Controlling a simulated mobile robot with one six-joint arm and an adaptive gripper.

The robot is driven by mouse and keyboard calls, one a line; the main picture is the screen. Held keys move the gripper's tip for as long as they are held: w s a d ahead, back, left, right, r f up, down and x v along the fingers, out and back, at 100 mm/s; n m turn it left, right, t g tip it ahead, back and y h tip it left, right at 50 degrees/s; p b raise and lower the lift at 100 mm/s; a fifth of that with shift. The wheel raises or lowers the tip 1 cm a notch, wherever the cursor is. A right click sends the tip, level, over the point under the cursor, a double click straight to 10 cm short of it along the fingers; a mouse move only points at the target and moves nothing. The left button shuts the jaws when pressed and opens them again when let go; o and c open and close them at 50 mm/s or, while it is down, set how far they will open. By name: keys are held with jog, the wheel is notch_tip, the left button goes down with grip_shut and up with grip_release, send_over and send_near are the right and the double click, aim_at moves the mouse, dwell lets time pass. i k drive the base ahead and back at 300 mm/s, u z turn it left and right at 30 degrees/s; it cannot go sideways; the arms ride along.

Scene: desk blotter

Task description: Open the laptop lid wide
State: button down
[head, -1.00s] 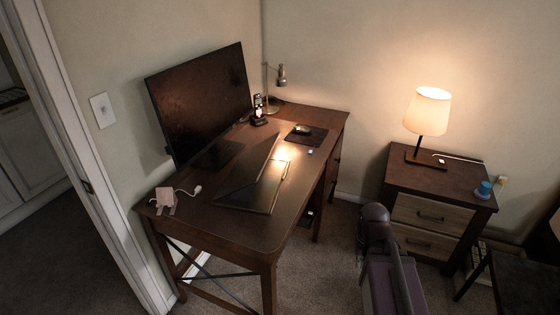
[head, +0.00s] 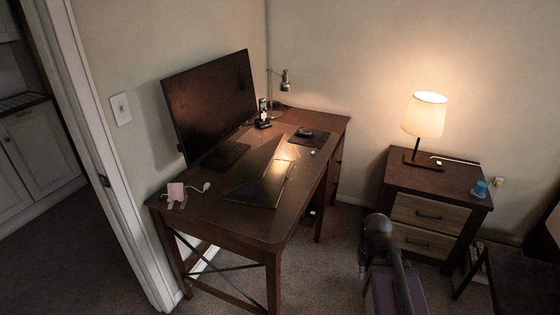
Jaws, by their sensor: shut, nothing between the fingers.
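A dark, thin laptop (head: 262,188) lies on the brown wooden desk, in front of the monitor. Its lid (head: 252,170) stands partly raised as a dark slanted panel toward the monitor side. The flat part toward the desk's front edge catches a warm glint. The exact lid angle is hard to judge from here. My gripper is not visible in the head view. Only grey and purple links of my own arm show at the bottom, on the floor side of the desk and apart from the laptop.
The desk (head: 205,218) also bears a large monitor (head: 210,105), a small desk lamp (head: 285,85), a dark mat (head: 310,138) and a white charger with cable (head: 176,191). A nightstand (head: 440,188) with a lit lamp (head: 425,115) stands right. Carpet lies between them.

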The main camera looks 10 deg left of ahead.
aim_at(254, 166)
jog(key=k, duration=0.4)
jog(key=u, duration=0.15)
jog(key=i, duration=1.3)
jog(key=z, duration=0.05)
